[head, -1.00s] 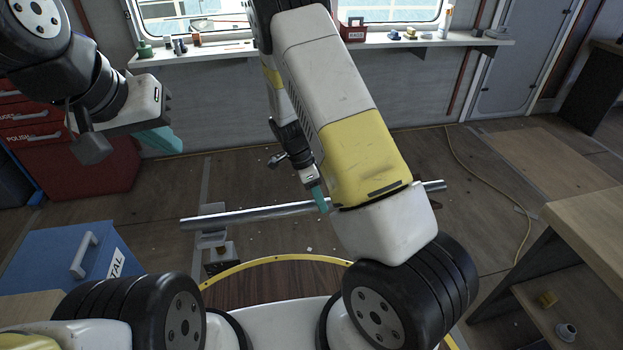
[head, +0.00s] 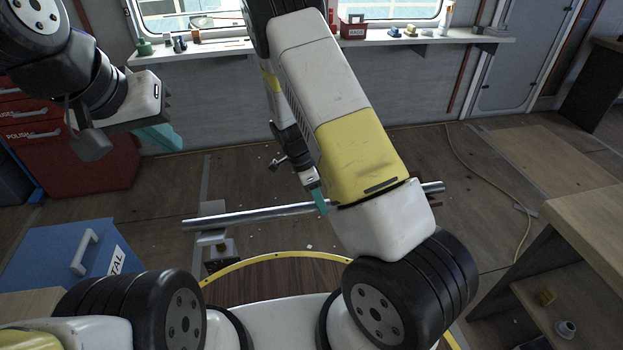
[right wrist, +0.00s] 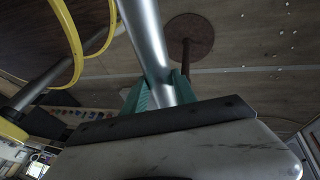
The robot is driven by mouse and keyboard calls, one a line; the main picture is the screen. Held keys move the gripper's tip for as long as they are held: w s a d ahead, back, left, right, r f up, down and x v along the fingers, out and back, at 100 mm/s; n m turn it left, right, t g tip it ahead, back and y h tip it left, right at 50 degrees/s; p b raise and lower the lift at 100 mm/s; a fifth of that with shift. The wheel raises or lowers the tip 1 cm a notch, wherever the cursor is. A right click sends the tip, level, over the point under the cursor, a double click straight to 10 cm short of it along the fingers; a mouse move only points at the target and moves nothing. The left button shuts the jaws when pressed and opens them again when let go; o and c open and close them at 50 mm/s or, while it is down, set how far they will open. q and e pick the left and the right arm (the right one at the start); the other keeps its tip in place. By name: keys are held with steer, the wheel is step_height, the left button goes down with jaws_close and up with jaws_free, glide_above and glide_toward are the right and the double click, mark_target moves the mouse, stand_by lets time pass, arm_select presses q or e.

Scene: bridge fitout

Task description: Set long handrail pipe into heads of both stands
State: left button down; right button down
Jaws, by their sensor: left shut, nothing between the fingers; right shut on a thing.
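The long handrail pipe (head: 255,215), a bare metal tube, lies nearly level across the middle of the head view. Its left part is over the grey head of the left stand (head: 211,238); I cannot tell whether it is seated. My right gripper (head: 321,203) is shut on the pipe near its middle. The right wrist view shows the pipe (right wrist: 146,45) between the teal fingers (right wrist: 160,92). My left gripper (head: 160,137) is shut and empty, upper left, away from the pipe.
A blue cabinet (head: 65,262) stands at the lower left and a red drawer cabinet (head: 95,160) behind it. A wooden bench (head: 575,235) is at the right. A yellow cable (head: 480,180) lies on the floor. A window shelf (head: 385,40) holds small items.

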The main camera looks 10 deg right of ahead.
steer(key=c, duration=0.9)
jaws_free()
steer(key=shift+r, duration=0.1)
steer(key=v, duration=0.7)
steer(key=shift+r, duration=0.25)
steer(key=shift+a, duration=0.15)
